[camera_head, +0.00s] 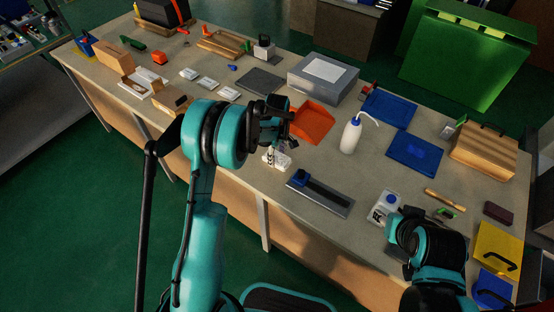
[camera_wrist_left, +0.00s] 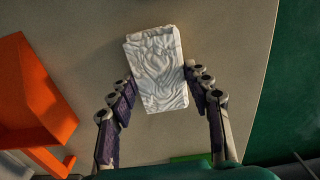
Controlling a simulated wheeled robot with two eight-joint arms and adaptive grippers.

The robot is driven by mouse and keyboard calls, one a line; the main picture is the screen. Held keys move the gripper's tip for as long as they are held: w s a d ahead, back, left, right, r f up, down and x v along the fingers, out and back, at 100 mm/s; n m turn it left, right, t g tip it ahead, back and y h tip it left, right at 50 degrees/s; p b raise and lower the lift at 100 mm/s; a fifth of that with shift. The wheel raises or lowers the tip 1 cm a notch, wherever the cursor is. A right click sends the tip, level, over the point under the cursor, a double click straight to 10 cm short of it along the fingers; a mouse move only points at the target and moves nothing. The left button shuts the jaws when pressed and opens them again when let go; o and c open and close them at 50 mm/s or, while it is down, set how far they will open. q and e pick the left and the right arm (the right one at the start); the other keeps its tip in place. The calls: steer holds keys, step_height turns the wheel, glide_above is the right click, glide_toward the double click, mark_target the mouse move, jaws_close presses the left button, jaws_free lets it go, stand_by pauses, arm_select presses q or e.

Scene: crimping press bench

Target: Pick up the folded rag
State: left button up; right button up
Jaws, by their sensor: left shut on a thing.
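The folded rag (camera_wrist_left: 158,70) is a white, wrinkled, roughly rectangular bundle in the left wrist view. It also shows small and white in the camera_head view (camera_head: 279,162), partly hidden by my left gripper (camera_head: 270,148). The gripper's two fingers lie on opposite sides of the rag's lower half in the left wrist view (camera_wrist_left: 160,90), shut on it. The rag is at or just above the bench top; I cannot tell whether it touches. My right arm is at the lower right, and its gripper (camera_head: 400,243) is too dark and overlapped to read.
An orange dustpan (camera_head: 312,124) lies close beyond the left gripper. A wash bottle (camera_head: 350,136) stands right of it. A dark bar on a grey plate (camera_head: 322,195) lies nearer the front edge.

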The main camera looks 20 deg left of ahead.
mark_target(280, 159)
arm_select(q)
steer(key=shift+r, duration=0.55)
steer(key=r+p, duration=0.1)
steer(key=r, duration=0.1)
steer(key=d+r+p, duration=0.1)
steer(key=r, duration=0.1)
steer(key=shift+s+d, duration=0.1)
steer(key=shift+s, duration=0.05)
steer(key=s+d+r+p, duration=0.3)
steer(key=d+r, duration=0.3)
steer(key=d, duration=0.4)
